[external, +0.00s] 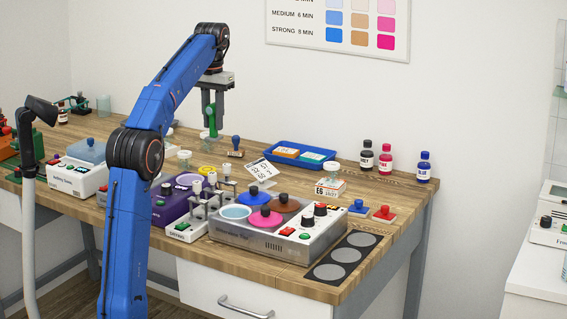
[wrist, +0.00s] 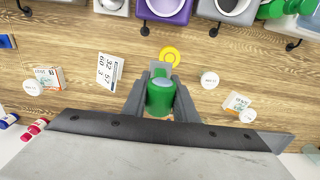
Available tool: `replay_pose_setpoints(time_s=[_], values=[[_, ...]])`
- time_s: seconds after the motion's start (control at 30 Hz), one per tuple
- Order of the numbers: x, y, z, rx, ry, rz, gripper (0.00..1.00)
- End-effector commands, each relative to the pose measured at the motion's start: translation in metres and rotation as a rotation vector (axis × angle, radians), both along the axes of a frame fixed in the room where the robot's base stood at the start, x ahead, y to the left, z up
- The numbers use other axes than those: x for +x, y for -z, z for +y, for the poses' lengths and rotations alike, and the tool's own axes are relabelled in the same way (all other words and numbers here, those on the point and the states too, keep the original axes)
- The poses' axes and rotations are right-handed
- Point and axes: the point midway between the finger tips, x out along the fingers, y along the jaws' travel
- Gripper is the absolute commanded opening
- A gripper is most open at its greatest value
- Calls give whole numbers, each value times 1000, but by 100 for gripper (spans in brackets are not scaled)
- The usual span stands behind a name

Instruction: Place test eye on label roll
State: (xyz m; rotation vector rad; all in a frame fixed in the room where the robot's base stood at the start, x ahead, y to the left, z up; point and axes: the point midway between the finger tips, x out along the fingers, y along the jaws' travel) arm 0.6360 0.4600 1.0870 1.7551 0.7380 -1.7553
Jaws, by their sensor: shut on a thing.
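My gripper (external: 210,118) is shut on a green piece (external: 211,128) above the back of the table. In the wrist view, the green piece (wrist: 160,98) sits between the fingers and has a pale grey-blue rounded end. It is the likely test eye, but its details are too small to be sure. The yellow ring also shows in the external view (external: 207,170), below my gripper. The green piece is apart from it.
A purple device (external: 176,204) and a grey device (external: 275,238) with colored lids stand in front. A stamp (external: 235,148), a numbered card (external: 262,170) and a blue tray (external: 290,145) lie to the right.

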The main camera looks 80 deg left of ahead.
Motion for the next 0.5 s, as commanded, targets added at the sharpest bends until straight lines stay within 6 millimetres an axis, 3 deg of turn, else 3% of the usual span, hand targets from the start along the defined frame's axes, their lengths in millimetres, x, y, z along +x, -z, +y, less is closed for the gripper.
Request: replay_pose_setpoints(time_s=[0.1,0.23,0.5], values=[[-16,-2,10,0,3,0,0],[-22,2,13,-1,8,1,0],[-22,43,13,-1,9,1,0]])
